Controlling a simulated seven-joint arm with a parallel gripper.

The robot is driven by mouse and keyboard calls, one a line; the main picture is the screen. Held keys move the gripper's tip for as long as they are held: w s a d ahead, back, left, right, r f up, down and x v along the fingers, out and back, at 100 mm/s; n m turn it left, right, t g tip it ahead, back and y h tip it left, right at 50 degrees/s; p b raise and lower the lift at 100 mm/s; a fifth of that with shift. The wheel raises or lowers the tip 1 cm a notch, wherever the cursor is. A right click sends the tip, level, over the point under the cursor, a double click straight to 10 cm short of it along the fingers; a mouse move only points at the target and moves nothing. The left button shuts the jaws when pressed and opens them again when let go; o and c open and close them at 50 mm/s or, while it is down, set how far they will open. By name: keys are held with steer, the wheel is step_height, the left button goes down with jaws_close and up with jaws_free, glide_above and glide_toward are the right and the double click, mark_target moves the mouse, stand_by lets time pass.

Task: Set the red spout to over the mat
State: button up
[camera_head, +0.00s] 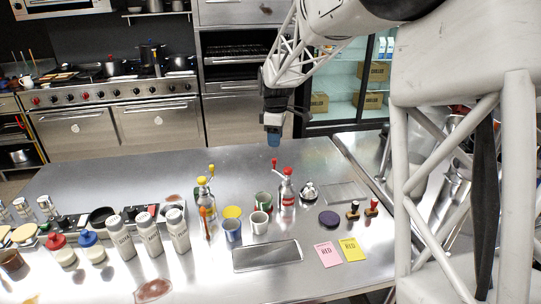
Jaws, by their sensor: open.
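A dispenser with a red top (287,172) stands upright on the steel counter, right of centre. Its red-tipped spout (275,162) sticks up at its left. Which thing is the mat is not certain: a flat grey rectangle (345,194) lies to the dispenser's right, and a dark rimmed rectangle (267,257) lies in front of it. My gripper (274,141) points down with blue tips above the far part of the counter, behind the dispenser and apart from it. It is open, and I see nothing held in it.
A yellow-topped dispenser (204,188) stands to the left. Several cups stand between the two, including a blue cup (232,230). A bell (309,190), a purple disc (329,218) and two stamps (353,211) are to the right. The far counter is clear.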

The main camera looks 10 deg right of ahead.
mark_target(274, 159)
steer(key=shift+w+f, duration=0.25)
steer(key=shift+w, duration=0.25)
steer(key=shift+f, duration=3.9)
jaws_close()
